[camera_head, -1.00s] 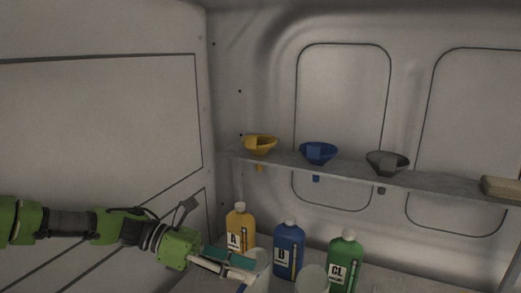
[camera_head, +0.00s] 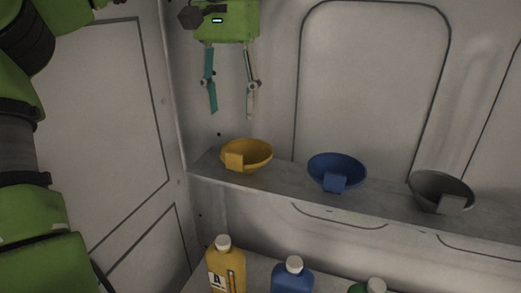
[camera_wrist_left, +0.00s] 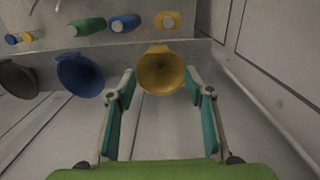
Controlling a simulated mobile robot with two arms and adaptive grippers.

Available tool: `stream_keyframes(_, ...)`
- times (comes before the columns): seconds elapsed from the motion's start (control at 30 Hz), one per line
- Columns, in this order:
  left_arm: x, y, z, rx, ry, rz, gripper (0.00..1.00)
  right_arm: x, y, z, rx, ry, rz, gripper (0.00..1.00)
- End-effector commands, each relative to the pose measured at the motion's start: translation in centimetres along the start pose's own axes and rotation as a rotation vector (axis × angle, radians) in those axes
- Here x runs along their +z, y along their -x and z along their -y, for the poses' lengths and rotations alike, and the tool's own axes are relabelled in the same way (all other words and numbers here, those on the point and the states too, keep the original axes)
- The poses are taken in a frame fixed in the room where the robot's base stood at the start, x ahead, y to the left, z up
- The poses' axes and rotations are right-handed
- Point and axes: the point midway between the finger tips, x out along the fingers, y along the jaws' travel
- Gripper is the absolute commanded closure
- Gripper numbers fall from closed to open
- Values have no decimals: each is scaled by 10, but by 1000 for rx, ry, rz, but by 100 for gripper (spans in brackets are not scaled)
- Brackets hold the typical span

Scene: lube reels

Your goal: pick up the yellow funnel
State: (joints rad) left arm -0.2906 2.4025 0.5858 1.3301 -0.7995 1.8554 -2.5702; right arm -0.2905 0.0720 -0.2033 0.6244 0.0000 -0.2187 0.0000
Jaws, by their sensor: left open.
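The yellow funnel (camera_head: 246,156) sits upright in the shelf at its left end, with a square tab on its near rim. My left gripper (camera_head: 231,113) is open and empty, pointing down above the funnel, with a gap between its fingertips and the rim. In the left wrist view the yellow funnel (camera_wrist_left: 161,74) lies between and just beyond the fingertips of the open left gripper (camera_wrist_left: 161,90). My right gripper is not in view.
A blue funnel (camera_head: 337,171) and a grey funnel (camera_head: 440,189) sit to the right on the same shelf (camera_head: 287,184). Below stand a yellow bottle (camera_head: 225,268), a blue bottle (camera_head: 292,277) and a green one (camera_head: 369,287). A wall closes the left side.

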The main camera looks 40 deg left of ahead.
Motion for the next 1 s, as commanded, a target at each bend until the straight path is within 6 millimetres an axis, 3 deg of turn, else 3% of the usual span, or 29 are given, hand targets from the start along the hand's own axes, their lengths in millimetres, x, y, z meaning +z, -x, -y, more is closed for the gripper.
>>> stream_keyframes(0.17, 2, -18, 3, -14, -17, -2, 52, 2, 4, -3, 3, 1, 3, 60)
stream_keyframes(0.47, 0, -59, 3, -13, -13, -4, 52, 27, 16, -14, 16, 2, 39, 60)
stream_keyframes(0.77, -3, -90, 3, -12, -14, 1, 52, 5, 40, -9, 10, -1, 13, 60)
stream_keyframes(1.0, -4, -114, 3, -12, -13, -3, 52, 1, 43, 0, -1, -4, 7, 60)
